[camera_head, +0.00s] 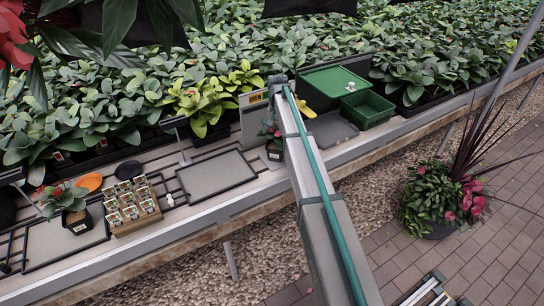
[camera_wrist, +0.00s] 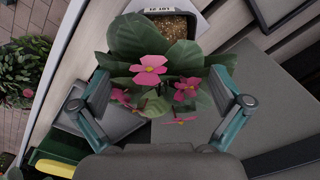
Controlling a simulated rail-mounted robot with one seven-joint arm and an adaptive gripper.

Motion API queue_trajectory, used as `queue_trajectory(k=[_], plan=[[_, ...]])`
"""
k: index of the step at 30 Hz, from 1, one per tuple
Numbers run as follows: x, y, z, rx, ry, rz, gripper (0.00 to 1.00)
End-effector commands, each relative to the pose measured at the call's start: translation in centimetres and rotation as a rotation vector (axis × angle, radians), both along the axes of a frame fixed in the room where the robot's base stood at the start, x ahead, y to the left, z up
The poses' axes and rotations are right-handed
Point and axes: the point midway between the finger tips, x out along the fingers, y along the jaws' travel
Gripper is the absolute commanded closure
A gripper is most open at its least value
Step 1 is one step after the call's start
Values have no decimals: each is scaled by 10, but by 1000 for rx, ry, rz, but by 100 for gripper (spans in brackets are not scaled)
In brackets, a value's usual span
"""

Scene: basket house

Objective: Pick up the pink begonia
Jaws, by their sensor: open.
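The pink begonia (camera_wrist: 150,70) has pink flowers and broad green leaves, and lies between my gripper's spread fingers in the wrist view. In the head view, a small potted plant (camera_head: 272,130) stands in a dark pot with a white label on the bench, close beside the end of my arm. My gripper (camera_wrist: 160,84) is open, with one finger on each side of the foliage. A finger-to-leaf touch cannot be told. The palm hides the near part of the plant; the fingers are not clear in the head view.
A green bin (camera_head: 366,109) stands right of my arm. A grey mat (camera_head: 214,174) lies clear. Dense foliage (camera_head: 120,85) fills the back.

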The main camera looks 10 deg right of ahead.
Motion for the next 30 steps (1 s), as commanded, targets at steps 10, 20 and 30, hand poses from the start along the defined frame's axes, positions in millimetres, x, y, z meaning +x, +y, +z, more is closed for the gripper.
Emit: queue_trajectory(k=[10,20,30], plan=[[0,1,-38,-1,3,-4,0],[-1,1,-60,-1,3,-3,0],[-2,2,-100,0,2,-3,0]])
